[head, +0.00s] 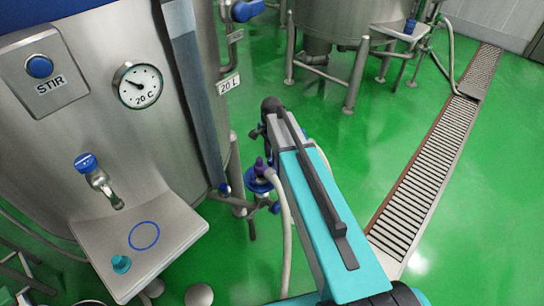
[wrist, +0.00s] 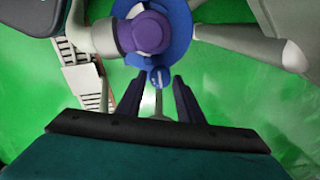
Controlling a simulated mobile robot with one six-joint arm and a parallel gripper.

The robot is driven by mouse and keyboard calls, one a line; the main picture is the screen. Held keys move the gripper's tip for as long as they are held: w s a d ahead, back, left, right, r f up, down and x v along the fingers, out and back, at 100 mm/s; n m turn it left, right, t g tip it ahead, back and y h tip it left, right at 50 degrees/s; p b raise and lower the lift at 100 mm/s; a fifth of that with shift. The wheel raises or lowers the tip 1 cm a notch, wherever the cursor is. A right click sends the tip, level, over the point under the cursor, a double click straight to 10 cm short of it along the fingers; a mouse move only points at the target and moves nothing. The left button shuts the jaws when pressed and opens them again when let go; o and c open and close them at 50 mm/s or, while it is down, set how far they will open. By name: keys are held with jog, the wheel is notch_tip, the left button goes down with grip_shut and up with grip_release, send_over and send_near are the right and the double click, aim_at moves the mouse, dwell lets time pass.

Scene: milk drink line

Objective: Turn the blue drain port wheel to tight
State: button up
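A blue wheel (head: 262,182) sits low beside the steel tank, with a purple fitting (head: 260,167) on it. In the wrist view a large blue disc (wrist: 181,38) shows behind a purple hub (wrist: 146,33). My gripper (wrist: 158,79) is open below that disc, its two dark fingers apart. A small blue part with a white mark (wrist: 158,73) shows between the fingertips, farther off or level with them; I cannot tell whether it is touched. In the head view my arm hides the fingers. Whether the wheel is tight cannot be read.
A pale hose (head: 287,230) hangs beside the wheel. The steel tank (head: 115,140) with its tray (head: 185,232) stands at left. A second tank (head: 330,20) stands at the back. A floor drain (head: 440,150) runs along the right, with open green floor around it.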

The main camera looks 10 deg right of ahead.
jog(key=shift+r, duration=0.15)
notch_tip(320, 180, up, 14)
jog(key=b, duration=0.1)
jog(key=shift+f+b, duration=0.25)
jog(key=shift+b, duration=0.05)
dwell(0.5)
dwell(0.5)
